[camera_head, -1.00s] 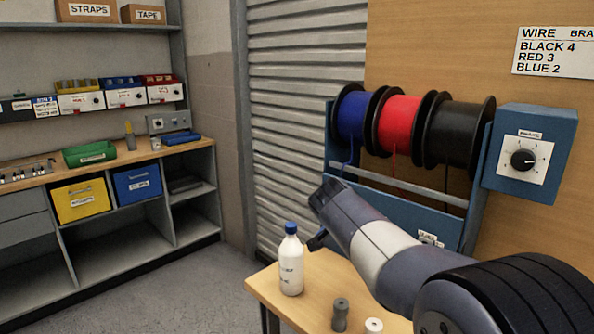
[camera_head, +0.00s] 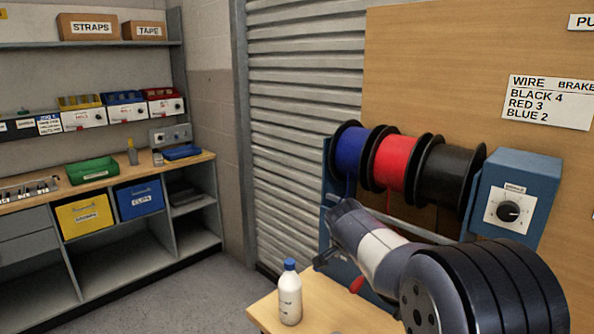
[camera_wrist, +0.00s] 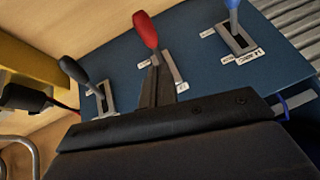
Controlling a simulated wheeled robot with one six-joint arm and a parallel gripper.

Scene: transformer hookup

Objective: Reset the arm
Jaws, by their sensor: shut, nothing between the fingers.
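My gripper (camera_wrist: 155,86) is shut and empty in the wrist view, its fingers pointing at a blue panel (camera_wrist: 205,65). The panel carries a black-knobbed lever (camera_wrist: 73,69), a red-knobbed lever (camera_wrist: 146,32) and a blue-knobbed lever (camera_wrist: 233,6). The fingers overlap the foot of the red lever; I cannot tell whether they touch it. In the head view, my arm reaches in front of the spool rack, and part of a red handle (camera_head: 357,284) shows below it. The fingertips are hard to make out there.
Blue (camera_head: 350,150), red (camera_head: 394,160) and black (camera_head: 443,172) wire spools hang above my arm. A dial box (camera_head: 515,204) stands to their right. A white bottle (camera_head: 290,293) stands on a small wooden table (camera_head: 268,312). Open floor (camera_head: 200,292) lies left of it.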

